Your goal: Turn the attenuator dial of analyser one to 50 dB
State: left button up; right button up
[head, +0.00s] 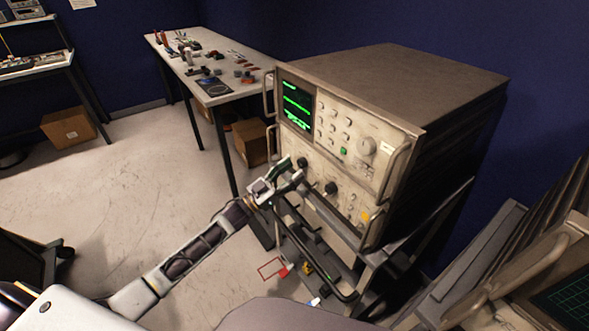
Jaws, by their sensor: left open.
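A beige analyser (340,150) with a lit green screen (296,105) stands on a dark cart, its front turned toward the left. Its upper panel has small buttons and a large pale knob (367,146). Its lower panel has a black dial (330,188) and another black dial (302,163) further left. The dial markings and any label are too small to read, so I cannot tell which dial is the attenuator. My left gripper (292,170) is open in front of the lower panel, close to the left black dial. I cannot tell whether it touches that dial. My right gripper is not in view.
Metal handles (394,172) stick out at the analyser's front edges. A second instrument with a dark grid screen (571,299) is at lower right. A white bench (215,62) with tools stands behind left. Cardboard boxes (69,128) are on the floor. Open floor lies at left.

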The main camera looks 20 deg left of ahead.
pick_arm(q)
jog(key=shift+x, duration=0.75)
jog(key=c, duration=1)
jog(key=shift+m, duration=0.4)
jog(key=shift+a+m+g+h, duration=0.1)
jog(key=shift+m+g+h, duration=0.3)
jog(key=shift+m, duration=0.3)
jog(key=m, duration=0.2)
jog(key=m+g+h, duration=0.1)
jog(key=m, duration=0.1)
jog(key=shift+w+a+g, duration=0.1)
jog(key=shift+w+g, duration=0.05)
jog(key=shift+g, duration=0.15)
jog(key=shift+r+m+g+h+b, duration=0.2)
jog(key=shift+m+g, duration=0.4)
jog(key=shift+m, duration=0.65)
jog(key=shift+f+m+g+h+b, duration=0.1)
jog(key=shift+m+g+h, duration=0.35)
jog(key=shift+m, duration=0.8)
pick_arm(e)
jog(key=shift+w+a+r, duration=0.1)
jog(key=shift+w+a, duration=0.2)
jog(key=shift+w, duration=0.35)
